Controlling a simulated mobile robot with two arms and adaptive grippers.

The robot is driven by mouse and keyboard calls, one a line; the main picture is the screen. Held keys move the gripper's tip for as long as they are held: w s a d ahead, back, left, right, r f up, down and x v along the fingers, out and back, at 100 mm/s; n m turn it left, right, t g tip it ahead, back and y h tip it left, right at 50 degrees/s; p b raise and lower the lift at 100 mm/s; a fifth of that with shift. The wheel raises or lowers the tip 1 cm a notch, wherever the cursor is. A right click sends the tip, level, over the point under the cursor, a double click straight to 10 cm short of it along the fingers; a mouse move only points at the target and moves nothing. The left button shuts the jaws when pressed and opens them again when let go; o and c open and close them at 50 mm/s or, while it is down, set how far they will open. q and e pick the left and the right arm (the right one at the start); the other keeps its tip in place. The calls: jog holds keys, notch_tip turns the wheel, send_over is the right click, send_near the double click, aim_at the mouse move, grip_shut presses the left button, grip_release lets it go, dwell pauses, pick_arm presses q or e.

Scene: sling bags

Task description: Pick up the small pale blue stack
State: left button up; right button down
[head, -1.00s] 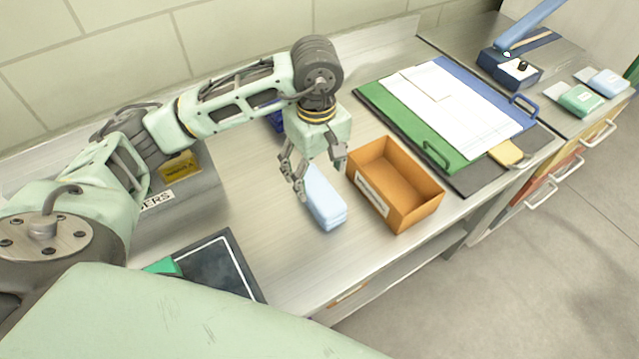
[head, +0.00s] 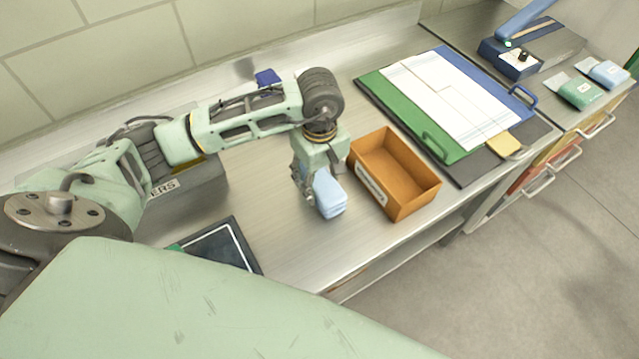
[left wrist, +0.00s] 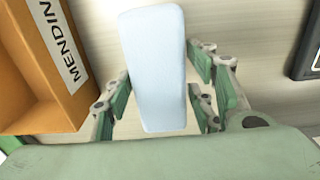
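The small pale blue stack (head: 329,196) lies on the steel worktop, just left of the orange box. It also fills the middle of the left wrist view (left wrist: 157,65). My left gripper (head: 312,188) is down around it, with one finger on each long side. In the left wrist view, the fingers (left wrist: 160,85) are very close to both edges of the stack. Whether they press on it, I cannot tell. The stack's far part is hidden by the gripper in the head view. My right gripper is not in view.
The open orange box (head: 393,172), labelled in part "MENDIN", stands close to the right of the stack. A green and blue board with white sheets (head: 450,100) lies further right.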

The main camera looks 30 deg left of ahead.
pick_arm(q)
jog(key=c, duration=0.9)
jog(key=shift+r, duration=0.15)
